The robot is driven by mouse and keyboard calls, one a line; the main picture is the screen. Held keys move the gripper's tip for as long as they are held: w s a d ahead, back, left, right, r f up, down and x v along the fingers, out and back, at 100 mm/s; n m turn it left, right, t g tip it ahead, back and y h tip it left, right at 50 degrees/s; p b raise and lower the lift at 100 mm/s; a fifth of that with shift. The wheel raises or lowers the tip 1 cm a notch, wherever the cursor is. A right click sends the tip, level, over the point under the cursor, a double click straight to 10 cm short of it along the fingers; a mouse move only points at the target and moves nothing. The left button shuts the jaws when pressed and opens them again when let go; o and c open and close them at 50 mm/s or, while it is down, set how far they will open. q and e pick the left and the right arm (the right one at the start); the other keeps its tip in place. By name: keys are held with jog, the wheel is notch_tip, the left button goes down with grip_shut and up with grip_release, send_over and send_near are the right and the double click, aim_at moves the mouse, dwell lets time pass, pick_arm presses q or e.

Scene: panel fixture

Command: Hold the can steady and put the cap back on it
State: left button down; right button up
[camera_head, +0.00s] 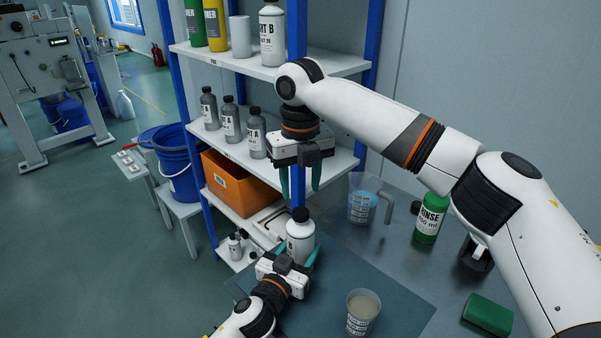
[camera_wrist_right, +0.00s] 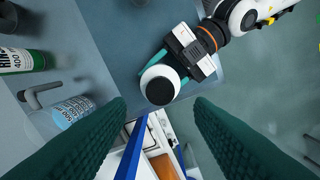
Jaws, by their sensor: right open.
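The white can (camera_head: 300,246) stands upright near the left edge of the mat, and its body also shows in the right wrist view (camera_wrist_right: 147,78). A black cap (camera_head: 299,214) sits on its top; the wrist view shows this cap (camera_wrist_right: 160,90) as a dark disc from above. Whether it is fully seated I cannot tell. My left gripper (camera_head: 297,254) is low at the can, with its teal fingers around the body on both sides. My right gripper (camera_head: 300,190) is open and empty, pointing down above the can, clear of the cap.
A measuring jug (camera_head: 361,205) with blue liquid, a green rinse bottle (camera_head: 429,222) and a small black piece (camera_head: 415,207) stand to the right. A cup (camera_head: 361,316) and green sponge (camera_head: 488,314) are nearer. A shelf rack (camera_head: 230,148) with bottles and an orange bin (camera_head: 238,185) is behind.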

aim_at(301, 211)
notch_tip(301, 211, down, 6)
dwell(0.4)
